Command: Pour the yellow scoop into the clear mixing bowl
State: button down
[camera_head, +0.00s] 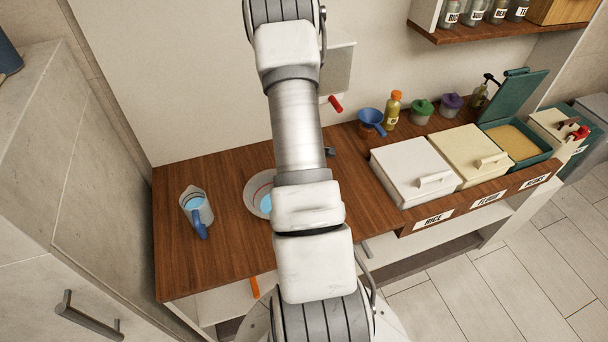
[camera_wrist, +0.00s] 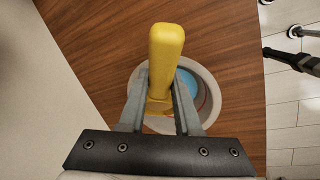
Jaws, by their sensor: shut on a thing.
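The yellow scoop (camera_wrist: 165,60) shows in the wrist view, its handle between the two fingers of my gripper (camera_wrist: 160,95). My gripper is shut on the handle. The scoop's cup end and anything in it are hidden, so I cannot tell its tilt. The clear mixing bowl (camera_wrist: 209,88) lies below the scoop and fingers on the wooden counter, with something blue inside. In the head view the bowl (camera_head: 251,194) shows only its left part; my arm covers the rest. My gripper and the scoop are hidden behind my arm there.
A jug (camera_head: 190,201) with blue contents and a blue handle stands left on the counter (camera_head: 225,262). White (camera_head: 405,168) and cream (camera_head: 462,154) lidded bins and an open teal bin (camera_head: 545,151) stand right. A blue pot (camera_head: 371,118) and bottle (camera_head: 392,108) are behind.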

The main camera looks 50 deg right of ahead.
jog(key=shift+w+a+r, duration=0.1)
jog(key=shift+a+r, duration=0.05)
jog(key=shift+a, duration=0.05)
jog(key=shift+a+r+g+h, duration=0.1)
jog(key=shift+g+h, duration=0.3)
jog(key=shift+h, duration=0.2)
jog(key=shift+w, duration=0.1)
jog(key=shift+r+b, duration=0.15)
jog(key=shift+b, duration=0.15)
jog(key=shift+w+a+g+h+b, duration=0.15)
jog(key=shift+a+g+h+b, duration=0.15)
jog(key=shift+h+b, duration=0.35)
jog(key=h+b, duration=0.1)
jog(key=b, duration=0.1)
jog(key=a+g+h+b, duration=0.1)
jog(key=shift+w+a+r+n+b, duration=0.1)
jog(key=shift+w+a+n+b, duration=0.05)
jog(key=shift+w+n+b, duration=0.25)
jog(key=shift+w+a+h+b, duration=0.15)
jog(key=shift+h+b, duration=0.2)
jog(key=shift+b, duration=0.2)
jog(key=shift+w+a+f+n+g+h+b, duration=0.15)
jog(key=shift+w+a+g+h+b, duration=0.25)
jog(key=shift+a+g+h+b, duration=0.55)
jog(key=shift+w+a+f+n+g+h+b, duration=0.1)
jog(key=shift+w+a+n+g+h+b, duration=0.3)
jog(key=shift+h+b, duration=0.95)
jog(key=shift+w+a+f+n+g+h+b, duration=0.1)
jog(key=shift+w+a+g+h+b, duration=0.35)
jog(key=shift+a+h+b, duration=0.65)
